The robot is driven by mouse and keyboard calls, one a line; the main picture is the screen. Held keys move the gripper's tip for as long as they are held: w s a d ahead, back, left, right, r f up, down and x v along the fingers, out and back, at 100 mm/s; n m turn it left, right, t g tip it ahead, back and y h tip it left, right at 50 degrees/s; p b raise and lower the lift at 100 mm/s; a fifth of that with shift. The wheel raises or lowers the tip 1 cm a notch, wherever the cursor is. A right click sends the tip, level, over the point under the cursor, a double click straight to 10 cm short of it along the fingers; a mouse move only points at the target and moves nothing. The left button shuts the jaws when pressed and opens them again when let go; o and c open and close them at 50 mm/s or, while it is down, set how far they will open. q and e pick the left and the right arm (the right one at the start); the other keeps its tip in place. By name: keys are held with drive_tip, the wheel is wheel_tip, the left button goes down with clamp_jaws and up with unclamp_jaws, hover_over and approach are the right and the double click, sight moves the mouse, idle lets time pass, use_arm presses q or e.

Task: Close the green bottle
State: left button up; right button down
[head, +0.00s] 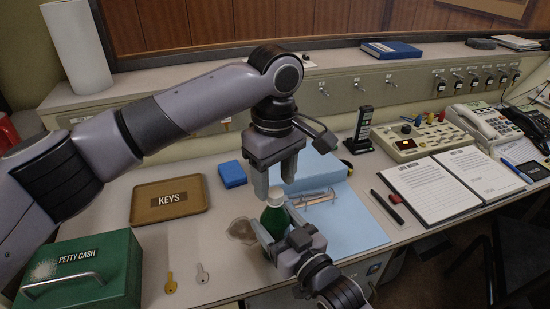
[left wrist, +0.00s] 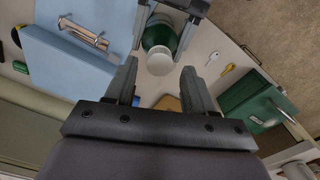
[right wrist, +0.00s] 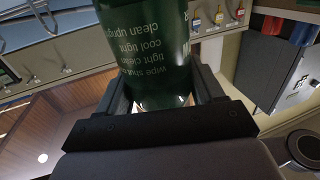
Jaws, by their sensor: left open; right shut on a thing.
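The green bottle (head: 273,217) stands upright near the front of the counter, with a pale round cap (head: 276,195) on top. I cannot tell how tight the cap is. My right gripper (head: 279,226) is shut on the bottle's body from the front right. In the right wrist view the bottle (right wrist: 150,45) fills the space between the fingers, with printed text on its side. My left gripper (head: 275,177) is open and empty, pointing down just above the cap. In the left wrist view the cap (left wrist: 160,61) lies just beyond its spread fingers (left wrist: 160,78), not enclosed by them.
A brown KEYS tray (head: 150,217), a green petty cash box (head: 110,285) and two loose keys (head: 171,284) are to the left. A blue box (head: 232,174) is behind. A blue sheet (head: 358,222), open log book (head: 432,192) and phones (head: 484,124) are to the right.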

use_arm(q)
drive_tip(key=shift+f, duration=1.1)
